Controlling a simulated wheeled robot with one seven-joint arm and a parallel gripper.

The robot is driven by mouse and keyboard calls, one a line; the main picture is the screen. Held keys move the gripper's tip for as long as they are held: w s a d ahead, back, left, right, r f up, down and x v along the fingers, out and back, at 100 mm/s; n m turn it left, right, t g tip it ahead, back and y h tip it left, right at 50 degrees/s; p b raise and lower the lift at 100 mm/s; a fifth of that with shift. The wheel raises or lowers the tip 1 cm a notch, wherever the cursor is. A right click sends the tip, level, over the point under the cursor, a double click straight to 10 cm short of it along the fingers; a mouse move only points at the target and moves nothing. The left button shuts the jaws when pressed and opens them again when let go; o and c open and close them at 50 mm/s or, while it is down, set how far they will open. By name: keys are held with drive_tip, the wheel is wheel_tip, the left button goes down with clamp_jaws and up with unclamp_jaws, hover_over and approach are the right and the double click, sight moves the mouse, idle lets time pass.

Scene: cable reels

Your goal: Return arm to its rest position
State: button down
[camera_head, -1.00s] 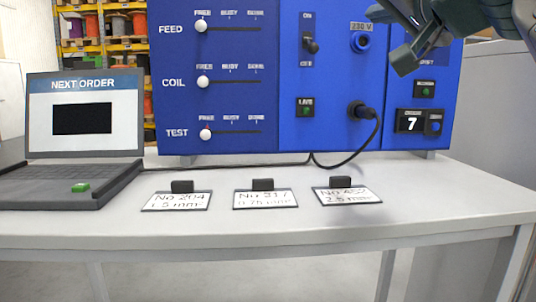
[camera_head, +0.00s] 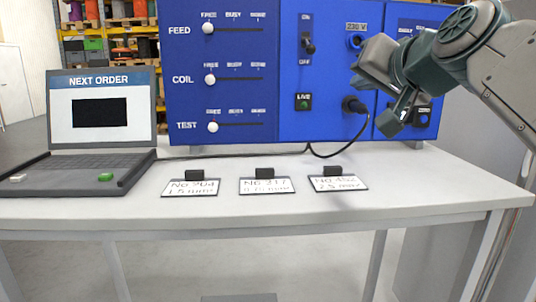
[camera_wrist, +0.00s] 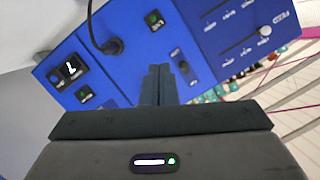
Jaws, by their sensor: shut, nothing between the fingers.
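My gripper (camera_head: 372,65) is in the upper right of the head view, in front of the right part of the blue panel (camera_head: 287,125). My arm reaches it from the right edge. In the wrist view the two dark fingers of my gripper (camera_wrist: 158,75) lie together, with nothing between them. The blue panel also shows in the wrist view (camera_wrist: 135,60), turned and beyond the fingers. No contact between gripper and panel is visible.
A white table (camera_head: 300,212) carries a laptop (camera_head: 100,120) at left. Three labelled cards (camera_head: 191,188) (camera_head: 266,185) (camera_head: 338,183) with black blocks lie along it. A black cable and plug (camera_head: 355,105) sit at the panel's lower right. Storage shelves (camera_head: 110,40) stand behind.

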wheel_tip(320, 180, down, 12)
drive_tip(key=s+a+f+n+g+h+p, duration=0.1)
drive_tip(key=s+a+g+p, duration=0.15)
drive_tip(key=g+p, duration=0.45)
drive_tip(key=s+d+f+n+g+h+p, duration=0.1)
drive_tip(key=s+f+n+g+h+p, duration=0.1)
drive_tip(key=s+f+g+p, duration=0.3)
drive_tip(key=s+f+p, duration=0.4)
drive_tip(key=s+f, duration=0.5)
drive_tip(key=shift+d, duration=0.25)
